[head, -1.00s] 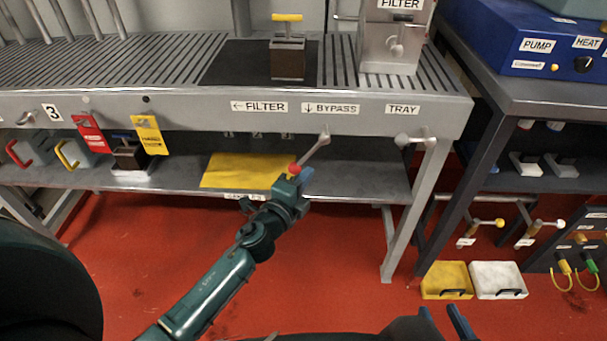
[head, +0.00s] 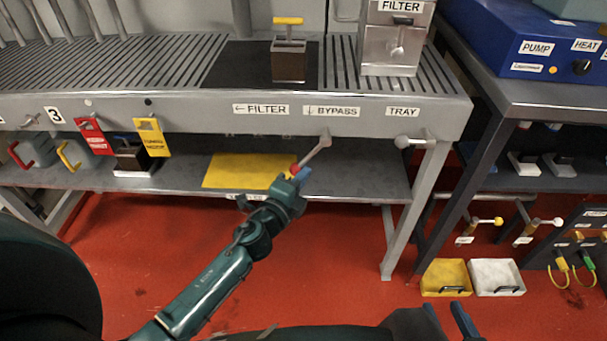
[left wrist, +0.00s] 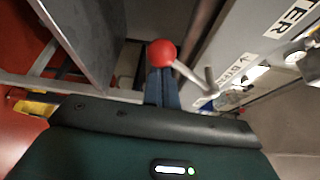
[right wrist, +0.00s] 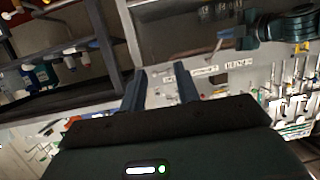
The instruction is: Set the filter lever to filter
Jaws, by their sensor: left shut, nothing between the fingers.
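The filter lever (head: 318,148) is a grey rod pivoting under the bench's front rail, with a red ball knob (head: 294,168). It slants down and to the left from its pivot. The "← FILTER" label (head: 261,109) is left of the pivot, and the "↓ BYPASS" label (head: 331,111) is just above it. My left gripper (head: 301,176) is shut and empty, its fingertips at the knob. In the left wrist view the knob (left wrist: 161,52) is at the fingertips (left wrist: 161,78); contact is unclear. My right gripper (head: 447,318) is open and empty, low in front.
Another lever with a pale knob (head: 402,142) is under the "TRAY" label (head: 403,112). A yellow sheet (head: 235,171) lies on the lower shelf behind my left gripper. Yellow and white trays (head: 447,277) are on the red floor at right.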

